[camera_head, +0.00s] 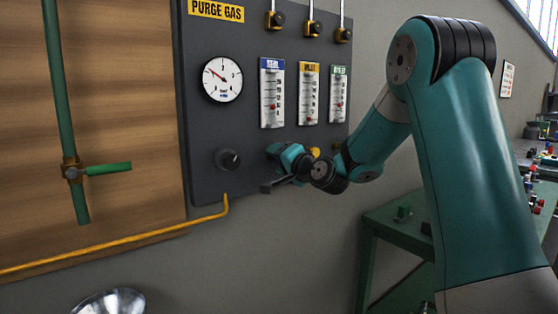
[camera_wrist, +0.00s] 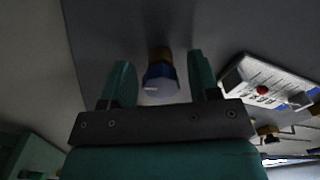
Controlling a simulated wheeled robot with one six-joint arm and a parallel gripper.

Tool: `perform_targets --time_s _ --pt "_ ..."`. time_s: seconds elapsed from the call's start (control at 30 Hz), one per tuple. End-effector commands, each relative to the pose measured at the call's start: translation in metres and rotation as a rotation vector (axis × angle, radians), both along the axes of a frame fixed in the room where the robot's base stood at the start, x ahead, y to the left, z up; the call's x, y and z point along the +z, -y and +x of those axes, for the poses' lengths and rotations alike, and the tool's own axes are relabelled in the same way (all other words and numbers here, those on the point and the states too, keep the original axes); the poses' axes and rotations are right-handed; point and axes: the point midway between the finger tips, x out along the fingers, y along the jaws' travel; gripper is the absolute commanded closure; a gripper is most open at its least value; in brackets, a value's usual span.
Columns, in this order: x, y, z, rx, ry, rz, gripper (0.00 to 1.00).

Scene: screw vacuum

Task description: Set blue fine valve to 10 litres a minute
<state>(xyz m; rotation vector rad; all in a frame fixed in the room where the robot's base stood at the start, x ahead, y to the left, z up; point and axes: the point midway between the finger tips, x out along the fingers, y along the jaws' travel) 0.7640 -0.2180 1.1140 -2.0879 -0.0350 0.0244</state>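The blue fine valve (camera_wrist: 161,78) shows in the wrist view as a blue knob on a brass stem, standing out from the dark panel. My gripper (camera_wrist: 160,64) is open, with one teal finger on each side of the knob and a visible gap on both sides. In the head view, my gripper (camera_head: 284,154) is at the lower part of the panel and hides the blue valve. The blue-labelled flowmeter (camera_head: 272,92) is above it, with a red float low in its tube. Its scale is too small to read.
The dark panel (camera_head: 204,130) also carries a round gauge (camera_head: 222,79), a black knob (camera_head: 228,159), a yellow-labelled flowmeter (camera_head: 309,94) and a green-labelled one (camera_head: 337,95). A yellow knob (camera_head: 315,152) is just right of my gripper. A green table (camera_head: 380,220) stands below right.

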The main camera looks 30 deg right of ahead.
Motion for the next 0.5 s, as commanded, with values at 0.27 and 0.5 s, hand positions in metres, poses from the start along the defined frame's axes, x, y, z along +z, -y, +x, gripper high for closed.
perform_targets --time_s 0.27,0.5 --pt "0.001 0.000 0.000 -0.001 0.002 0.000 0.40" --pt "-0.001 0.002 -0.025 -0.004 0.003 0.000 0.40"
